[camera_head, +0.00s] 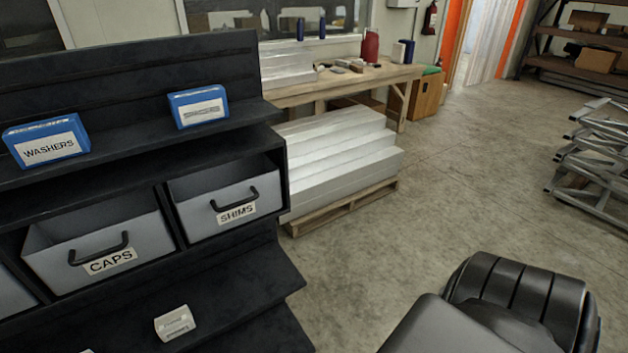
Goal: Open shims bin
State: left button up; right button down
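The shims bin (231,228) is a pale grey drawer in the right compartment of the black shelf unit (150,70). It has a black bar handle (236,200) and a white label reading SHIMS on its front. The bin sits within its compartment, with a dark gap above its front; its contents cannot be made out. Neither of my grippers shows in this view, and nothing is seen touching the handle.
The caps bin (75,275) sits left of the shims bin. Blue boxes (45,140) stand on the shelf above, and a small pale box (174,323) below. Concrete floor (460,200) is open beyond.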

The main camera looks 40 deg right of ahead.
aim_at(208, 203)
jog(key=z, duration=0.25)
jog(key=k, duration=1.35)
jog(key=z, duration=0.1)
jog(key=i, duration=0.6)
jog(key=z, duration=1.15)
jog(key=i, duration=0.8)
jog(key=z, duration=0.15)
